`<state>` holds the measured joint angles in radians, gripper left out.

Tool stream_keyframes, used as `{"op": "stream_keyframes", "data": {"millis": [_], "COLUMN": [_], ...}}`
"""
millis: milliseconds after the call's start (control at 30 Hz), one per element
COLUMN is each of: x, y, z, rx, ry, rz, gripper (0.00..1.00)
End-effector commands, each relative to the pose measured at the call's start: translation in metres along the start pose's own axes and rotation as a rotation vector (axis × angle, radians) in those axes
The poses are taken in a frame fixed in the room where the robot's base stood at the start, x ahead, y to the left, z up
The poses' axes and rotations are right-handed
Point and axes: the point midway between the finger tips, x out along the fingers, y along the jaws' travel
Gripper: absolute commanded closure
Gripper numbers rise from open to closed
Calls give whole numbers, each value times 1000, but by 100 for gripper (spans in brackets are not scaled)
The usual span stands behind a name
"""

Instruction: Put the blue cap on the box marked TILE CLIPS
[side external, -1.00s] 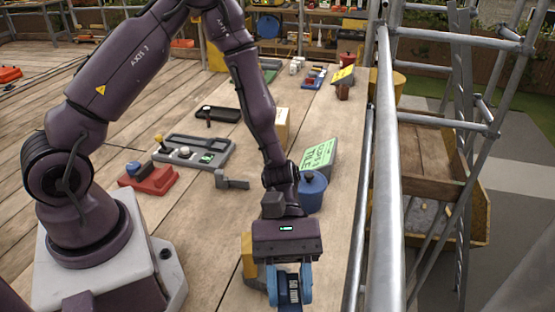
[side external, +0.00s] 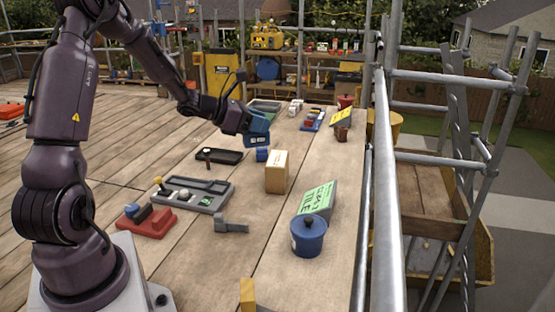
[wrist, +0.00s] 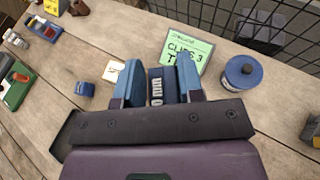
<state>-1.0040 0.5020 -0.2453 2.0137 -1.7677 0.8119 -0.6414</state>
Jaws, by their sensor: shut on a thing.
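My gripper (side external: 258,137) has blue fingers and is above the boards, left of and beyond the cardboard box. In the wrist view my gripper (wrist: 159,84) is shut on a dark blue piece (wrist: 157,88) marked with "mm". Most of this piece is hidden between the fingers, so I cannot tell its full shape. A small blue object (side external: 262,155) is on the boards below my gripper, also in the wrist view (wrist: 85,89).
A grey tray (side external: 194,195) and a metal bracket (side external: 232,223) lie left. Scaffold rails (side external: 382,200) border the right.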

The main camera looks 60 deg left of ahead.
Motion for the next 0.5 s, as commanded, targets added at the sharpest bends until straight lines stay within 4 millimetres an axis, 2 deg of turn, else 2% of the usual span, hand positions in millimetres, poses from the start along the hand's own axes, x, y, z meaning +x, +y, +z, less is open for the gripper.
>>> {"op": "stream_keyframes", "data": {"millis": [33,100,267,367,500], "x": [-6,-8,-5,9,38], "y": [13,24,34,45,67], "z": [6,10,9,6,1], "rx": [-19,-49,-72,-73,-74], "ry": [-2,1,3,3,3], "rz": [57,123,175,178,176], "gripper": [87,87,87,87,87]}}
